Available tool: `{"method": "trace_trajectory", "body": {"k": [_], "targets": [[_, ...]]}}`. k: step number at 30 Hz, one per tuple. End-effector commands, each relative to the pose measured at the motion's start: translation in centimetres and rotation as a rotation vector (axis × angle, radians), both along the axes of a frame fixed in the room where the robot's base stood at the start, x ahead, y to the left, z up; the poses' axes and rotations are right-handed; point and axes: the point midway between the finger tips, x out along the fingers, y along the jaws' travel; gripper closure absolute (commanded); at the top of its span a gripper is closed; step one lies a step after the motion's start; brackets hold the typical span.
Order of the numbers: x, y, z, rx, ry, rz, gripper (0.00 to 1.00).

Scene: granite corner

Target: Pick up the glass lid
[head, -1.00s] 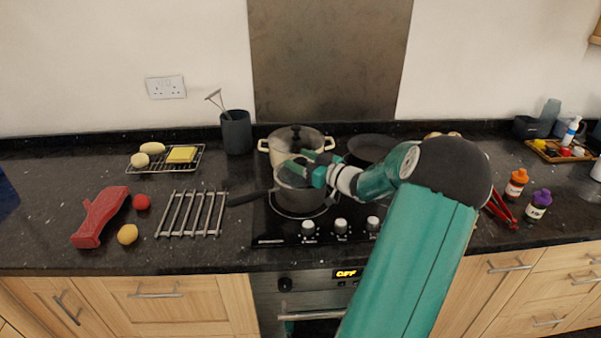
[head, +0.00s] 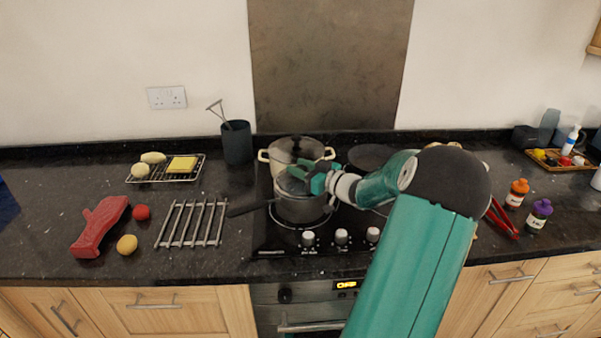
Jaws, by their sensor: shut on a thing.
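A grey saucepan (head: 299,208) stands on the front of the hob, with its dark handle pointing left. A glass lid (head: 288,187) shows at its top, partly hidden by my gripper. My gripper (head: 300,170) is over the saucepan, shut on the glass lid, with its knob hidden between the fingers. I cannot tell whether the lid touches the saucepan rim.
A dark pan (head: 370,156) lies behind my arm. A metal trivet (head: 192,223) is left of the hob. A red tool (head: 502,219) and bottles are right. Counter between trivet and rack is clear.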

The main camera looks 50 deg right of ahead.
Motion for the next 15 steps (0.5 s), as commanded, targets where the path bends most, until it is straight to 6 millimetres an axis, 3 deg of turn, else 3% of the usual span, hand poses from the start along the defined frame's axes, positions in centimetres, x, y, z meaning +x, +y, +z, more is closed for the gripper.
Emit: {"method": "trace_trajectory", "body": {"k": [5,15], "targets": [[0.0,0.2,2.6,-0.005,-0.002,0.001,0.94],[-2.3,3.0,6.8,-0.005,-0.001,0.0,0.94]]}}
